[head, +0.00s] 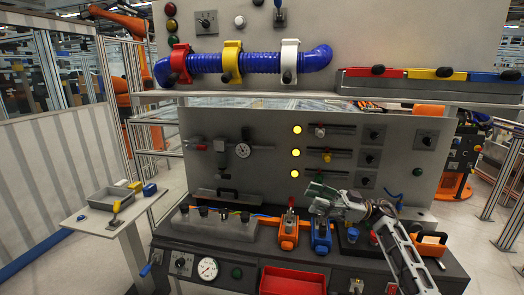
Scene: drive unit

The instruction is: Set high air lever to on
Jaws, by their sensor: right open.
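My right gripper (314,198) is open, its fingers pointing left, in front of the grey panel and above the workbench. Nothing shows between the fingers. It overlaps the area just above the blue lever unit (321,235); I cannot tell whether it touches anything. An orange lever unit (288,234) stands just left of the blue one. A pipe fitting with a red end (201,147) and a round gauge (243,151) sit on the left of the panel. No label is readable, so I cannot tell which lever is the high air one. My left gripper is not in view.
A blue hose (262,63) with red, yellow and white clamps runs across the upper panel. A red tray (292,281) is at the bench front, near another gauge (208,268). A side table (94,217) stands left. Several lit yellow lamps mark the panel.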

